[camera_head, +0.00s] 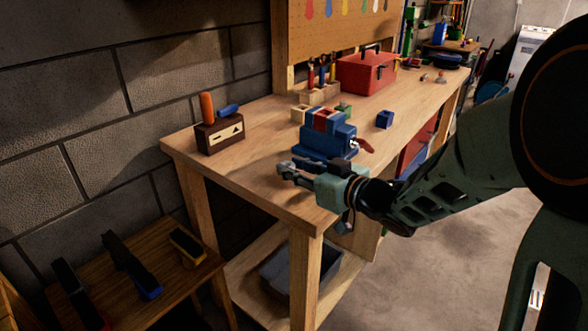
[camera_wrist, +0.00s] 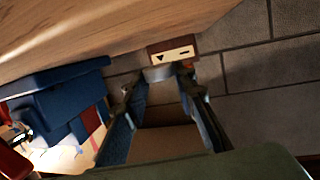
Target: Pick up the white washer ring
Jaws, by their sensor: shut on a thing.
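My gripper (camera_head: 287,172) is over the near part of the workbench top, in front of the blue vise (camera_head: 328,142). In the wrist view its two fingers (camera_wrist: 158,80) are shut on a small pale, whitish piece, the white washer ring (camera_wrist: 158,73), held between the fingertips. Only part of the ring shows, and its hole cannot be made out. In the head view the ring cannot be told apart from the grey fingers. The gripper appears to be above the wood, but the exact gap is unclear.
A dark wooden block (camera_head: 220,136) with orange and blue handles stands at the bench's left end. A red toolbox (camera_head: 366,72), a tool holder (camera_head: 319,93) and a small blue cube (camera_head: 385,119) stand farther back. The bench (camera_head: 262,130) is clear between block and vise.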

